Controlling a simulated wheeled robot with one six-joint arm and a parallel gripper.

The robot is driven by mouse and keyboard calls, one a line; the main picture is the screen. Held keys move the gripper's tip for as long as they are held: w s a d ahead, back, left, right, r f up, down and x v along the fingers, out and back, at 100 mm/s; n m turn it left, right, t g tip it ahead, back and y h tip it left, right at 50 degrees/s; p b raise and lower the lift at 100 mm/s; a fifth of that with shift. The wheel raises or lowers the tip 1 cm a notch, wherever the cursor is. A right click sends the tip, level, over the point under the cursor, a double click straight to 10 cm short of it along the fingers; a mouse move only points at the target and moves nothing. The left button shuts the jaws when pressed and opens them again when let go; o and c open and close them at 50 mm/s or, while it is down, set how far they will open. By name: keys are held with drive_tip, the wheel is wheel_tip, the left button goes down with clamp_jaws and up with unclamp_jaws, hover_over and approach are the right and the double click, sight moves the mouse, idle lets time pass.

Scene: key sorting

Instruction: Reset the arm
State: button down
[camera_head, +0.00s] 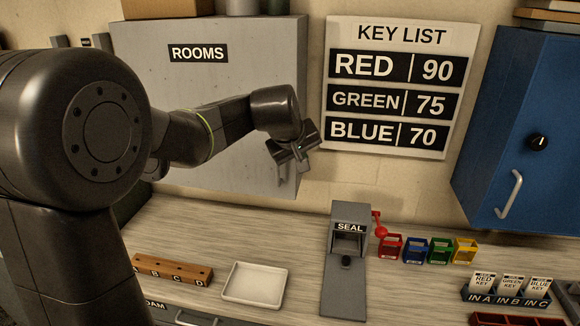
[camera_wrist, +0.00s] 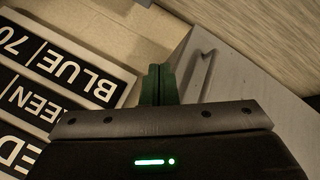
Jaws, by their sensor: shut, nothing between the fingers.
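My arm reaches from the left across the front of the grey ROOMS cabinet in the head view. My gripper (camera_head: 293,151) hangs in the air near the cabinet's lower right corner, above the counter. In the wrist view my gripper (camera_wrist: 158,70) has its two dark green fingers pressed together with nothing between them. The key list board (camera_head: 397,90) is to the right of my gripper and reads RED 90, GREEN 75, BLUE 70. It fills the left of the wrist view (camera_wrist: 60,65), tilted.
The grey ROOMS cabinet (camera_head: 215,60) is close behind my gripper. On the counter are a wooden A-D block (camera_head: 172,268), a white tray (camera_head: 231,296), a SEAL press (camera_head: 345,290), several coloured bins (camera_head: 414,256) and a key-card rack (camera_head: 507,302). A blue cabinet (camera_head: 530,110) hangs right.

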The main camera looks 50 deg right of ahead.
drive_tip(key=s+r, duration=0.1)
drive_tip(key=s+a+r, duration=0.1)
drive_tip(key=s+r, duration=0.1)
drive_tip(key=r, duration=0.1)
drive_tip(key=shift+a, duration=0.25)
drive_tip(key=shift+w+f, duration=0.1)
drive_tip(key=w+d+f+p, duration=0.1)
drive_tip(key=w+d+f, duration=0.5)
drive_tip(key=w+f, duration=0.1)
drive_tip(key=shift+w+f+p, duration=0.15)
drive_tip(key=shift+f+p, duration=0.2)
drive_tip(key=shift+f, duration=0.1)
drive_tip(key=shift+a+f, duration=0.1)
drive_tip(key=shift+a, duration=0.1)
